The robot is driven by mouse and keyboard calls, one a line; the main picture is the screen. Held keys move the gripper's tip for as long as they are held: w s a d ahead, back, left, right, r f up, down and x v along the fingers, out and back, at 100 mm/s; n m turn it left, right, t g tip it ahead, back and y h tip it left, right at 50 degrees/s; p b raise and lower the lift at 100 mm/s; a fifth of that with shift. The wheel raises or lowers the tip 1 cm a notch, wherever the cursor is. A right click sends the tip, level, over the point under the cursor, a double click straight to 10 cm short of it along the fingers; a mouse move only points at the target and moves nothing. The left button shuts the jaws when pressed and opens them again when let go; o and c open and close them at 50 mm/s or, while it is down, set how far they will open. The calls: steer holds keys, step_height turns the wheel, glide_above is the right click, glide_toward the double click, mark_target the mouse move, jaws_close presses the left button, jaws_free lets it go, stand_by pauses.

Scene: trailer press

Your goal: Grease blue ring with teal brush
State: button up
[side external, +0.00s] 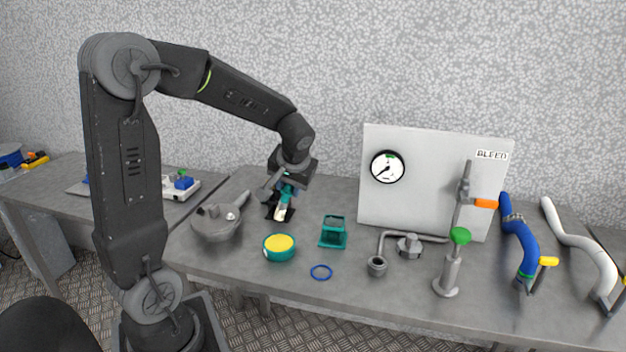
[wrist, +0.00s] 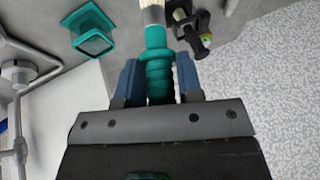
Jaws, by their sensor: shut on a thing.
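The blue ring (side external: 321,272) lies flat on the grey table near its front edge in the side view. The teal brush (side external: 284,200) is in my gripper (side external: 287,183), with its pale bristles (side external: 281,214) pointing down, above the table and well back and left of the ring. In the wrist view, my gripper (wrist: 159,82) has its blue fingers shut on the brush's ribbed teal handle (wrist: 159,75). The bristle end (wrist: 152,14) is cut off by the top edge. The ring is not in the wrist view.
A round teal tin with a yellow top (side external: 279,246) stands left of the ring. A teal holder (side external: 333,231) stands behind it.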

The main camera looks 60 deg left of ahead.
steer(key=shift+s+f, duration=0.2)
steer(key=shift+f, duration=2.8)
steer(key=shift+f, duration=0.65)
steer(key=shift+r, duration=3.55)
steer(key=shift+w, duration=0.1)
steer(key=w+d+f+m+t, duration=0.1)
steer(key=w+d+f+m, duration=0.2)
steer(key=d, duration=0.6)
steer(key=w+d+f+m+t+h, duration=0.1)
steer(key=w+d+f+m, duration=0.2)
steer(key=d, duration=0.5)
steer(key=shift+w+d+f+m+t+h, duration=0.2)
steer(key=shift+w+d+m+t+h, duration=0.15)
steer(key=shift+w+m, duration=0.3)
